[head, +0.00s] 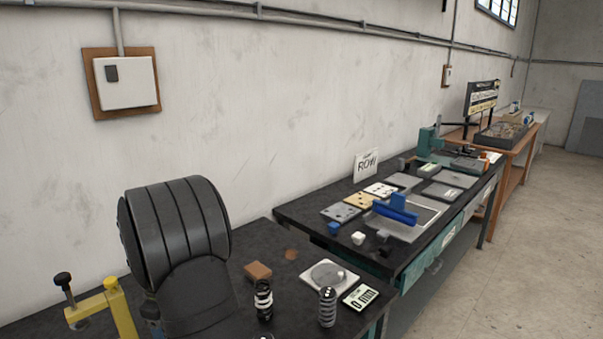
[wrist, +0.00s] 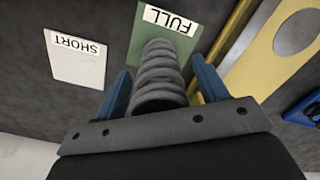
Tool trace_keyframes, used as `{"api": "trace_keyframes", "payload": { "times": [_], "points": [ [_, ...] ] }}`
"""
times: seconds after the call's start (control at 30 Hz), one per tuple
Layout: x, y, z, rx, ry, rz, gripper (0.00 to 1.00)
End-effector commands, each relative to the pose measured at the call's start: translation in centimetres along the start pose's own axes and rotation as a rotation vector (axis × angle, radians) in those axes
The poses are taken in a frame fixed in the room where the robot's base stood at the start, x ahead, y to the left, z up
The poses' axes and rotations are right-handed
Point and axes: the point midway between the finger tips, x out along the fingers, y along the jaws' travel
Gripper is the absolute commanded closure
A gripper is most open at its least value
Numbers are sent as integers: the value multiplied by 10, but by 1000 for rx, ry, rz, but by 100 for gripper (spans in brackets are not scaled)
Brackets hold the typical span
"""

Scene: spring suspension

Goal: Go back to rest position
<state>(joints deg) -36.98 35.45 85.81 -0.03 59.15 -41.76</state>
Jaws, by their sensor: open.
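In the wrist view, my gripper (wrist: 163,84) is open, with one blue finger on each side of a grey coil spring (wrist: 157,68). The spring appears to stand on a green card marked FULL (wrist: 205,18). A gap shows between the spring and the fingers, most clearly on the right. A pale card marked SHORT (wrist: 77,62) lies to the left with nothing on it in view. In the head view my gripper is hidden behind my dark arm.
A yellow piece (wrist: 280,50) with a round hole and a blue part (wrist: 304,110) lie at the right. In the head view, two coil-wrapped parts (head: 263,300) (head: 327,307) stand near a round plate (head: 328,274). A second bench (head: 330,204) holds cards and a blue tool (head: 397,209).

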Motion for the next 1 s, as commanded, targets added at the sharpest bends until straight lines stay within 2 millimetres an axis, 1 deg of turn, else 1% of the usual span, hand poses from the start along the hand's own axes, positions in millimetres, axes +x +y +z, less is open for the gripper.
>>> {"api": "trace_keyframes", "payload": {
  "times": [0.03,0.53,0.57,0.6,1.0],
  "points": [
    [-18,2,-2,0,10,9,34],
    [-119,1,-1,0,9,7,34],
    [-115,0,0,0,5,4,34],
    [-103,0,0,0,1,0,34],
    [-21,1,-1,0,2,2,34]
  ]
}}
